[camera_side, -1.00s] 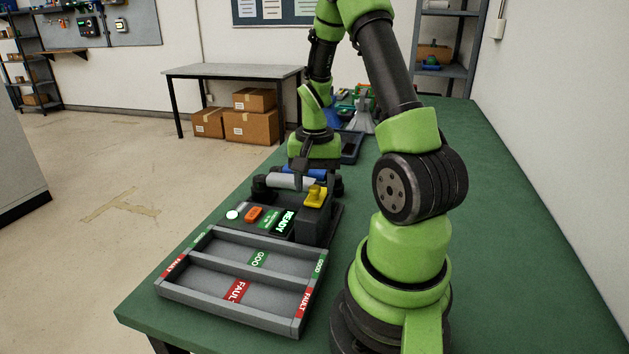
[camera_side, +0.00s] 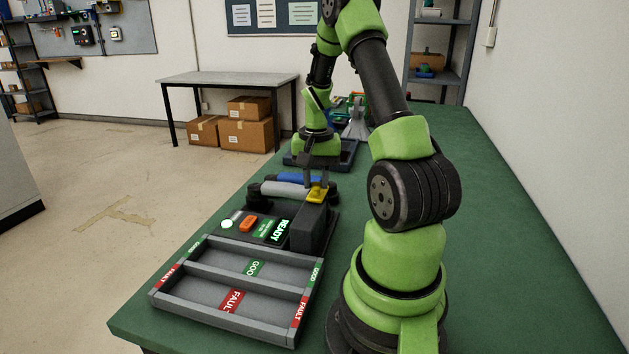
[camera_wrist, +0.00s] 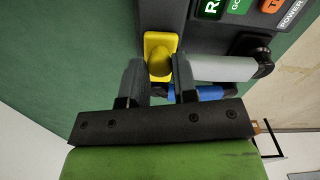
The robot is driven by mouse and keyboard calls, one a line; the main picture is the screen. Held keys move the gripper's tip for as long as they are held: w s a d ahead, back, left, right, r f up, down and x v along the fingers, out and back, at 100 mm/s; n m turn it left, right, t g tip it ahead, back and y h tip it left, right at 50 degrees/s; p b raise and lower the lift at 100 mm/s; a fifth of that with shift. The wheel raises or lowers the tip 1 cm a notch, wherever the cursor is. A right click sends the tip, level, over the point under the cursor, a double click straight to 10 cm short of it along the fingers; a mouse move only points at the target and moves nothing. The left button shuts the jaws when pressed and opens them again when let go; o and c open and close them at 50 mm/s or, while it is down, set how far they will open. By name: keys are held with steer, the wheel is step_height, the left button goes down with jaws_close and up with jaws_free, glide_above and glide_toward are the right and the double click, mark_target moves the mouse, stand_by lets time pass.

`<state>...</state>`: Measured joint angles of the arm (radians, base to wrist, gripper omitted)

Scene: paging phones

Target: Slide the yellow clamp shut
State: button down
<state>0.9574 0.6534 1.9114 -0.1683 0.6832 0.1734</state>
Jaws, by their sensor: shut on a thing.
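The yellow clamp (camera_side: 317,193) sits at the far end of the dark block on the test station (camera_side: 309,228), beside the phone handset. My fingers hide part of the clamp and the grey handset's end.
The station's panel has an orange switch (camera_side: 249,223), a white lamp and a lit green READY display (camera_side: 280,231). In front lies a grey tray (camera_side: 222,328) with GOOD and FAULT compartments, both empty. A dark bin (camera_side: 347,155) stands behind. The green table is clear at right.

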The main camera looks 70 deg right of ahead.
mark_target(317, 182)
steer(key=shift+d, duration=0.3)
steer(key=c, duration=0.9)
jaws_free()
steer(key=shift+a, duration=0.1)
steer(key=shift+r, duration=0.1)
step_height(317, 182, up, 10)
